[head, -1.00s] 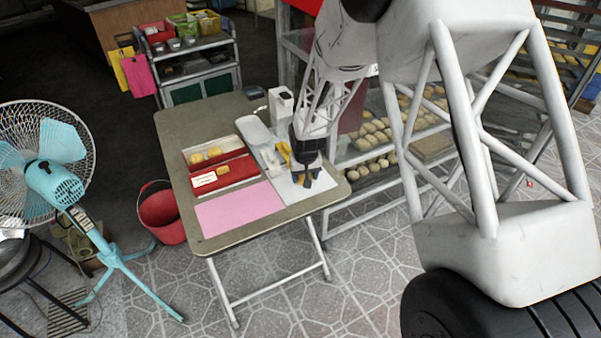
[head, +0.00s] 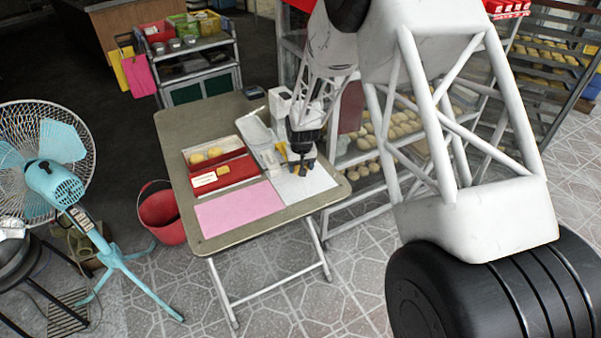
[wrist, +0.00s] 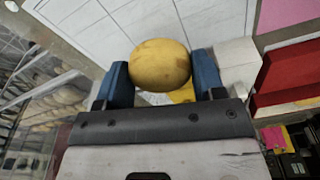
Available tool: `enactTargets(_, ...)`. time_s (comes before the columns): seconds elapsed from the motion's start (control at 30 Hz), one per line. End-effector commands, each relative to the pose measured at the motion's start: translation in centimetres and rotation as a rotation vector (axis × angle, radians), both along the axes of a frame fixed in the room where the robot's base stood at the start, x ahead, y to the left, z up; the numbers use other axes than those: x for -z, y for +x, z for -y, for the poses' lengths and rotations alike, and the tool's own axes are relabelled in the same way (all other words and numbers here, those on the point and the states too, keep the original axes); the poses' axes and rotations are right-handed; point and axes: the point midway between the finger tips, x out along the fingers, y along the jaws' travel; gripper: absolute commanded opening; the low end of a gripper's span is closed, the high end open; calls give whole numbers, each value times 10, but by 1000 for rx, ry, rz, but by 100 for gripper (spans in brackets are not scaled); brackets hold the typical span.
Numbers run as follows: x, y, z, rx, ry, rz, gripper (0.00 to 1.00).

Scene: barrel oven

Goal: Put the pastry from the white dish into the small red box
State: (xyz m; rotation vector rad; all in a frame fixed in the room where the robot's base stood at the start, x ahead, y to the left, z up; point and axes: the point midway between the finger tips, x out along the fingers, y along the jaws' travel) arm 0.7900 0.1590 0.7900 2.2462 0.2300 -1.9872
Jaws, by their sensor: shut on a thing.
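My gripper (head: 302,170) is above the right side of the table, over a white sheet (head: 313,186). In the wrist view its two blue fingers (wrist: 160,78) are shut on a round yellow-brown pastry (wrist: 160,62). The small red box (head: 236,159) lies open on the table, left of my gripper, with yellow pastries (head: 206,155) in its far part. Its red side also shows at the right of the wrist view (wrist: 287,80). A long white dish (head: 253,128) lies behind and left of my gripper; its inside is hard to make out.
A pink sheet (head: 238,208) lies at the table's near left. A white carton (head: 281,103) stands at the back. A rack of buns (head: 385,135) stands close to the table's right edge. A blue fan (head: 55,180) and red bucket (head: 162,215) are on the left.

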Motion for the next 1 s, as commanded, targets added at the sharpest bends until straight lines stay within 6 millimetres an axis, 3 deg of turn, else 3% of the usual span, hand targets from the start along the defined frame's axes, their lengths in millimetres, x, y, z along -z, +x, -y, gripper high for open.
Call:
enactTargets(0.3, 29, 0, 0, 0, 0, -1, 39)
enactTargets(0.77, 33, 0, 0, 0, 0, -1, 39)
enactTargets(0.8, 34, 0, 0, 0, 0, -1, 66)
enactTargets(0.93, 33, 0, 0, 0, 0, -1, 86)
enactTargets(1.0, 33, 0, 0, 0, 0, -1, 88)
